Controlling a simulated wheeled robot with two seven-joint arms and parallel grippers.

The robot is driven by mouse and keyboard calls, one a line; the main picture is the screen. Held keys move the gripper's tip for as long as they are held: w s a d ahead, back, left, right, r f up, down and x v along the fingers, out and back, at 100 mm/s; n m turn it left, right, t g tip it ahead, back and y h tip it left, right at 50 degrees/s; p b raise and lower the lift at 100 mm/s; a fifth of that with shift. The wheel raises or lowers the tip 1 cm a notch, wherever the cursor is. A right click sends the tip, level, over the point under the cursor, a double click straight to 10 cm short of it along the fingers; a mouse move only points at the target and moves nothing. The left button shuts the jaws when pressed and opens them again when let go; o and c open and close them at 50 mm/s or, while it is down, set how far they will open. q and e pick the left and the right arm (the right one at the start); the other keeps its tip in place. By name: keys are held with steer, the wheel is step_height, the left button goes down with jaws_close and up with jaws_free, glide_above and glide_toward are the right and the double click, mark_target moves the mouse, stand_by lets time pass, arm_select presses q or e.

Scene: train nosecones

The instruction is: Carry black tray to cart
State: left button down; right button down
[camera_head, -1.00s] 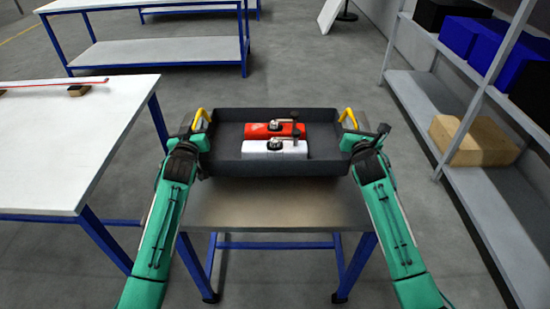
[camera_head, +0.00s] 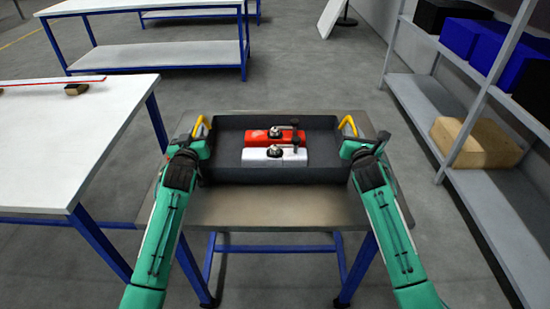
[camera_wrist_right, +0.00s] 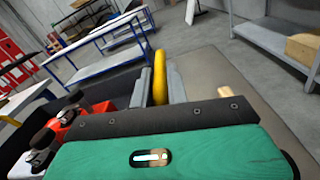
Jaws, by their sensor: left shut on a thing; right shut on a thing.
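The black tray (camera_head: 226,150) is level over the grey-brown top of a small blue-legged table (camera_head: 270,212). Whether it touches the top is hard to tell. It holds a red part (camera_head: 262,136) and a white part (camera_head: 258,154), each with dark and metal fittings. My left gripper (camera_head: 202,136) is shut on the tray's left yellow handle (camera_head: 199,123). My right gripper (camera_head: 348,137) is shut on the right yellow handle (camera_head: 348,122). In the right wrist view, the yellow handle (camera_wrist_right: 160,70) stands between the grey fingers of my right gripper (camera_wrist_right: 161,90).
A white workbench (camera_head: 70,145) stands close on the left. A grey shelf unit (camera_head: 425,100) with a cardboard box (camera_head: 476,145) and blue boxes (camera_head: 470,40) is on the right. Another white bench (camera_head: 150,52) is at the back left. Floor is open behind the small table.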

arm_select(q)
steer(key=c, duration=1.7)
jaws_free()
steer(key=shift+a+f, duration=0.1)
steer(key=shift+a, duration=0.05)
arm_select(e)
steer(key=c, duration=1.7)
jaws_free()
steer(key=shift+d, duration=0.15)
arm_select(q)
steer(key=o, duration=0.3)
arm_select(e)
steer(key=o, duration=0.3)
steer(key=shift+s, duration=0.1)
arm_select(q)
steer(key=shift+o, duration=0.2)
arm_select(e)
steer(key=shift+o, duration=0.2)
arm_select(q)
steer(key=shift+s, duration=0.15)
arm_select(e)
steer(key=shift+s, duration=0.45)
arm_select(q)
steer(key=s, duration=1.1)
steer(key=shift+s, duration=0.4)
arm_select(e)
steer(key=s, duration=1.1)
steer(key=shift+s+f, duration=0.1)
